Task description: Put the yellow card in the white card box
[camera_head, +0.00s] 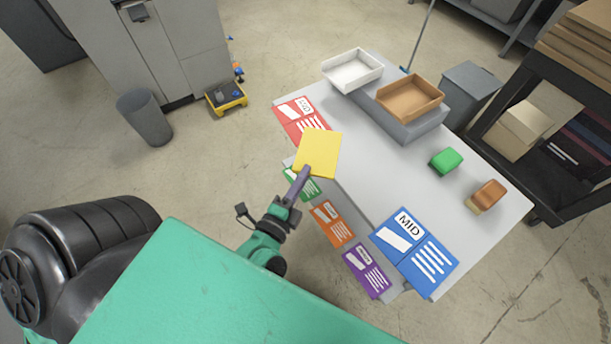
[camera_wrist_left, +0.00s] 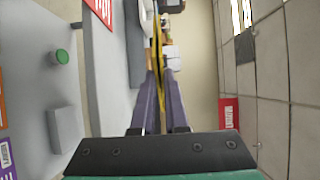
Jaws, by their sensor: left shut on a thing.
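The yellow card (camera_head: 318,153) is held by one edge in my left gripper (camera_head: 301,178), above the table's left edge near the red card. In the left wrist view the yellow card (camera_wrist_left: 158,45) shows edge-on as a thin strip between the fingers of my left gripper (camera_wrist_left: 158,78). The white card box (camera_head: 352,71) is an open tray on a grey raised block at the table's far end. The card is apart from the box, on the near side of it. My right gripper is not in view.
A brown open tray (camera_head: 410,98) sits beside the white box on the grey block (camera_head: 400,125). Red (camera_head: 301,119), green, orange (camera_head: 332,223), purple (camera_head: 366,270) and blue (camera_head: 414,252) cards lie along the table's near side. A green block (camera_head: 446,161) and a brown-orange block (camera_head: 487,196) stand on the right.

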